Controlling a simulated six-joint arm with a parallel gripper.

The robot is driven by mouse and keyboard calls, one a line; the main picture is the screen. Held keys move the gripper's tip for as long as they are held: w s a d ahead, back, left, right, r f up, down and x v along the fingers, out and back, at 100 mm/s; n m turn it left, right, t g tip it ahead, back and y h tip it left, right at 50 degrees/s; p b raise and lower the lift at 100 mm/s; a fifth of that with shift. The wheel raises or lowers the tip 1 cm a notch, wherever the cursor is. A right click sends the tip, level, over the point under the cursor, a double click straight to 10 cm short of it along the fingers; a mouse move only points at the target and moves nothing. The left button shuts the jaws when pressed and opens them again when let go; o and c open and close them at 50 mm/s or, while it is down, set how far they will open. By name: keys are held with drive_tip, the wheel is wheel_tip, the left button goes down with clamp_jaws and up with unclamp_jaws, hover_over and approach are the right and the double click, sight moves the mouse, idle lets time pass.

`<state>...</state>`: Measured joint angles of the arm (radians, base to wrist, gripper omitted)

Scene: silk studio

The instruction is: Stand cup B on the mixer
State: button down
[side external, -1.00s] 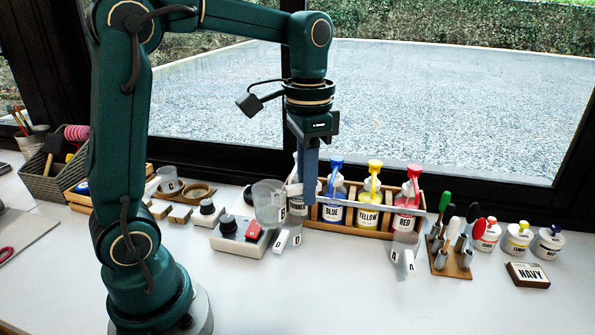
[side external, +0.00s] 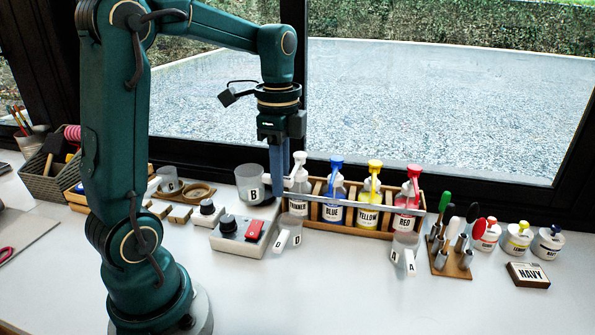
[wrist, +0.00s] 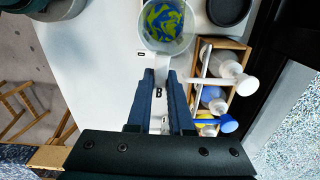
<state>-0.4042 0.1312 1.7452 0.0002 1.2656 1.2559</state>
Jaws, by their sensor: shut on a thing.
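Cup B (side external: 250,179) is a translucent cup with a B label. My gripper (side external: 278,174) is shut on its pale handle and holds it upright at the mixer's rear. In the wrist view the handle with its B tag (wrist: 159,92) runs between my fingers (wrist: 160,100). Cup B (wrist: 167,8) holds blue and yellow-green streaks there. The mixer (side external: 246,246) is a pale box with a black knob and a red switch. A black disc (wrist: 228,8) on a pale surface shows beside the cup in the wrist view, seemingly the mixer's plate. The cup hides the rear of the mixer in the side view.
Cup D (side external: 290,222) stands just right of the mixer. A wooden rack (side external: 384,233) of pump bottles stands behind it, with cup A (side external: 405,240) at its right end.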

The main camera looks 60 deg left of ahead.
sight(257, 179)
drive_tip(key=a+m, duration=0.1)
drive_tip(key=f+m, duration=0.1)
drive_tip(key=m, duration=0.1)
drive_tip(key=s+a+m, duration=0.1)
drive_tip(key=shift+a+f+m, duration=0.15)
drive_tip(key=shift+a+m, duration=0.15)
drive_tip(key=shift+a, duration=0.05)
drive_tip(key=a+m, duration=0.1)
drive_tip(key=m, duration=0.1)
drive_tip(key=s+a+f+m, duration=0.1)
drive_tip(key=m, duration=0.1)
drive_tip(key=shift+s+a+m, duration=0.1)
drive_tip(key=shift+a+m, duration=0.05)
drive_tip(key=shift+m, duration=0.15)
drive_tip(key=w+a, duration=0.1)
drive_tip(key=w+a+f, duration=0.1)
drive_tip(key=w+a, duration=0.1)
drive_tip(key=shift+w+a+f, duration=0.25)
drive_tip(key=shift+f, duration=1.25)
drive_tip(key=shift+f, duration=0.35)
drive_tip(key=c, duration=0.7)
unclamp_jaws()
drive_tip(key=shift+c, duration=0.2)
drive_tip(key=shift+r, duration=2.55)
